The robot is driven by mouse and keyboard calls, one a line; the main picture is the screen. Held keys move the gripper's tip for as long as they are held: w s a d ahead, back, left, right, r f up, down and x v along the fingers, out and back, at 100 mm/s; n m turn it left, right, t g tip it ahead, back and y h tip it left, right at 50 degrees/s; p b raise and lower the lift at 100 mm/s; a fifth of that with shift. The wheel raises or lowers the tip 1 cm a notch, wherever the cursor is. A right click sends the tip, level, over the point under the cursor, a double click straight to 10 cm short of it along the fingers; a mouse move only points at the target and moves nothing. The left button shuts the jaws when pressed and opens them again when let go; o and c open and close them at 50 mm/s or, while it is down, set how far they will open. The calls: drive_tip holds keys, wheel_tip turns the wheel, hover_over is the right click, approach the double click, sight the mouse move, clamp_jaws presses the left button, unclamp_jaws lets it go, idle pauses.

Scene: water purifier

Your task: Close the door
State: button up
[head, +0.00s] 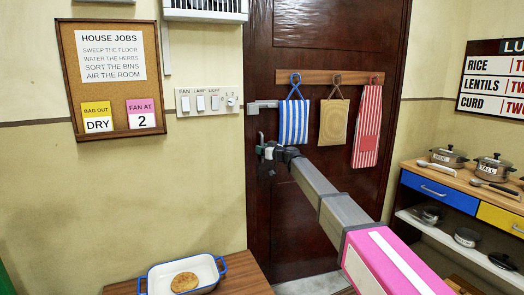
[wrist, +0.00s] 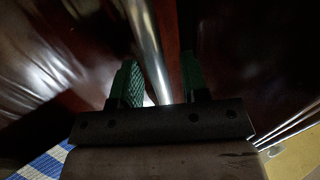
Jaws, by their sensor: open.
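The dark brown wooden door (head: 300,225) fills the middle of the head view. I cannot tell from here whether it is fully shut or ajar. Whether the fingers touch the bar or the door is unclear.
A hook rail (head: 325,77) on the door carries a blue striped bag (head: 294,122), a tan bag (head: 334,122) and a red striped cloth (head: 367,125). A switch panel (head: 209,101) is left of the door. Shelves with pots (head: 448,156) stand right; a low table (head: 243,278) holds a dish.

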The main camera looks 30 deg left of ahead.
clamp_jaws()
drive_tip(key=s+d, duration=0.8)
drive_tip(key=d, duration=0.3)
drive_tip(key=shift+s, duration=0.15)
drive_tip(key=shift+d+f, duration=0.1)
unclamp_jaws()
drive_tip(key=shift+s+d, duration=0.1)
drive_tip(key=shift+d, duration=0.05)
